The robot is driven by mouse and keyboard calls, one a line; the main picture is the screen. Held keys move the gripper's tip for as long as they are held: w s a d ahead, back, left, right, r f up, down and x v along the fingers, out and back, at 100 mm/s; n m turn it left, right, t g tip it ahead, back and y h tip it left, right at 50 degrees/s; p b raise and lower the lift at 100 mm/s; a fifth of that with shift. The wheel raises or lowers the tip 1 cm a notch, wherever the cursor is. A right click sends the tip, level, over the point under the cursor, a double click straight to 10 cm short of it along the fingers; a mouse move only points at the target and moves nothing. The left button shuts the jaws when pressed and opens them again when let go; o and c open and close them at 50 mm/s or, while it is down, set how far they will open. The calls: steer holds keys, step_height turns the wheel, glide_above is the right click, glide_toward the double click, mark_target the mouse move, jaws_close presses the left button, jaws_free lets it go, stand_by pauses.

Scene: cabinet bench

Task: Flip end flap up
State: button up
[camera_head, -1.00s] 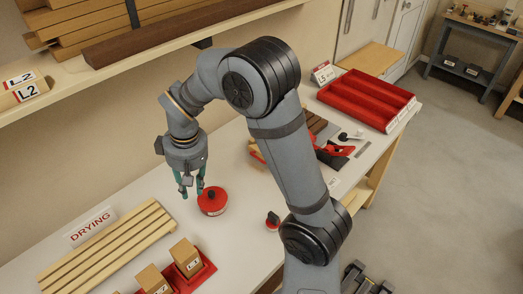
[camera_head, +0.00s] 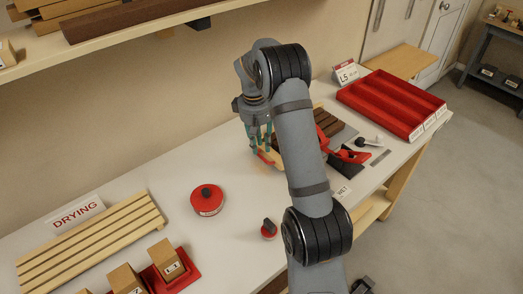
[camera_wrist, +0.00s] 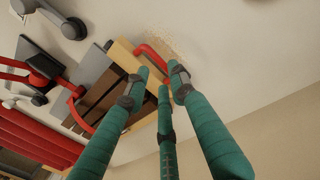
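My gripper (camera_head: 262,140) hangs over the bench, beside the dark-slatted wooden piece (camera_head: 335,135) with red clamps. In the wrist view its teal fingers (camera_wrist: 160,82) are spread apart with nothing seen between them. The fingertips appear over or close to the light wooden edge of that piece (camera_wrist: 125,52); contact cannot be told. A tan board (camera_head: 400,58) lies flat at the far end, behind the red tray. I cannot tell whether it is the end flap; no flap is clearly marked. My arm hides part of the bench.
A red compartment tray (camera_head: 392,98) stands at the bench's right end beside an L5 sign (camera_head: 346,73). A shelf (camera_head: 100,45) overhangs behind.

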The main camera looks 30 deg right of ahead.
mark_target(261, 151)
steer(key=shift+d+f, duration=0.15)
steer(key=shift+f, duration=1.6)
steer(key=shift+c, duration=0.5)
jaws_close()
